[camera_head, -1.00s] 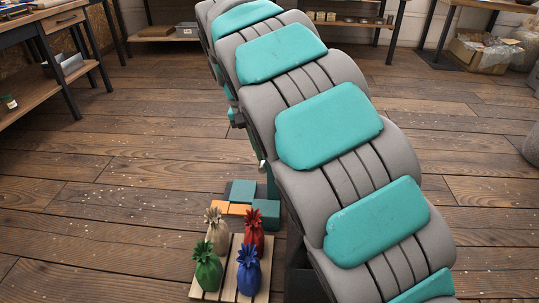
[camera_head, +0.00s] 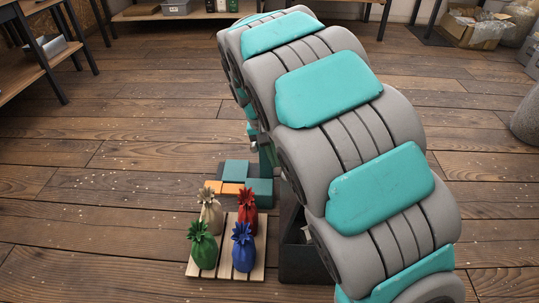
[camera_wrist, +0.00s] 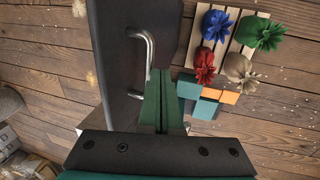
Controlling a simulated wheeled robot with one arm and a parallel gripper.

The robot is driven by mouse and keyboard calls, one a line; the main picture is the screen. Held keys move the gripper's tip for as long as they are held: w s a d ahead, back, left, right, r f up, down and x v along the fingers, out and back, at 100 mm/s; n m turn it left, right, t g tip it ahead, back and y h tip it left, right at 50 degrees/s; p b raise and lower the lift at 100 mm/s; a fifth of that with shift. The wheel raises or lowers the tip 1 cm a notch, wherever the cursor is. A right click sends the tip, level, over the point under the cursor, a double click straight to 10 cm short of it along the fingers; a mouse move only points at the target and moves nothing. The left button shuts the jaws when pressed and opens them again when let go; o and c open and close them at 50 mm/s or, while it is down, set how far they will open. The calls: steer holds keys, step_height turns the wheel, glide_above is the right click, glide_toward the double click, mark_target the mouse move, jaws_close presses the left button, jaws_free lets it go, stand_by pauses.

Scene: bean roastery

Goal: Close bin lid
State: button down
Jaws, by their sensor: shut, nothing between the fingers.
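In the wrist view, a dark grey panel that looks like the bin lid (camera_wrist: 118,45) runs down from the top edge. A bent metal handle (camera_wrist: 151,46) is fixed to it. My gripper (camera_wrist: 165,72) has green fingers shut together and empty, just right of the handle in the picture; I cannot tell whether they touch it. In the head view, the dark bin (camera_head: 297,262) stands on the floor, mostly hidden behind my arm. The lid's angle cannot be told from that view.
Left of the bin, a slatted pallet (camera_head: 222,272) holds several tied sacks, including a blue sack (camera_head: 243,250). Teal and orange blocks (camera_head: 234,188) sit behind it. A shelf (camera_head: 30,75) stands at the far left and a cardboard box (camera_head: 470,30) at the back right. Plank floor between is clear.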

steer(key=shift+d, duration=0.1)
steer(key=d+f+y+b, duration=0.4)
steer(key=d+y, duration=0.4)
steer(key=d, duration=0.8)
steer(key=d+f+y+b, duration=0.4)
steer(key=d+f+b, duration=0.2)
steer(key=d+f, duration=0.3)
steer(key=shift+s+f+b, duration=0.35)
steer(key=shift+s+f, duration=0.05)
steer(key=shift+f, duration=1.55)
steer(key=shift+d, duration=0.1)
